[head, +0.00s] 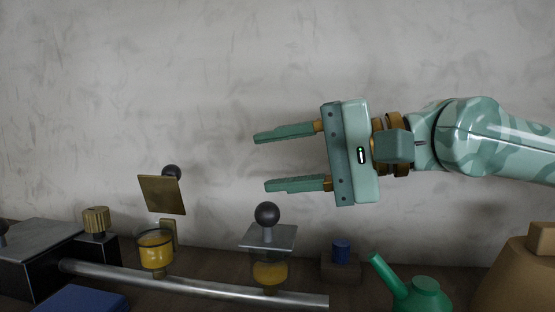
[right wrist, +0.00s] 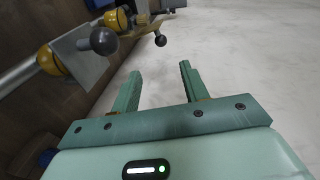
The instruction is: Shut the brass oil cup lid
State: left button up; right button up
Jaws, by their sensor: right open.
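The brass oil cup (head: 155,254) holds yellow oil and stands at the left in the head view. Its square brass lid (head: 162,196) is tilted up and open above it, with a dark ball knob (head: 172,171) behind. In the right wrist view the brass lid's knob (right wrist: 160,40) shows beyond the fingertips. My right gripper (head: 261,162) is open and empty, in the air to the right of the brass lid and above the steel-lidded cup. It also shows in the right wrist view (right wrist: 160,70). My left gripper is not in view.
A second oil cup (head: 270,273) has a flat grey lid (head: 268,238) lying shut, with an upright dark ball knob (head: 267,213). A metal rail (head: 190,287) runs in front. A green oil can (head: 420,294) and a blue-topped block (head: 341,252) stand to the right. The wall behind is bare.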

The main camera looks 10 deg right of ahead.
aim_at(162, 194)
jog(key=k+l, duration=0.45)
jog(key=k, duration=0.15)
jog(key=k+l, duration=0.95)
jog(key=k, duration=0.2)
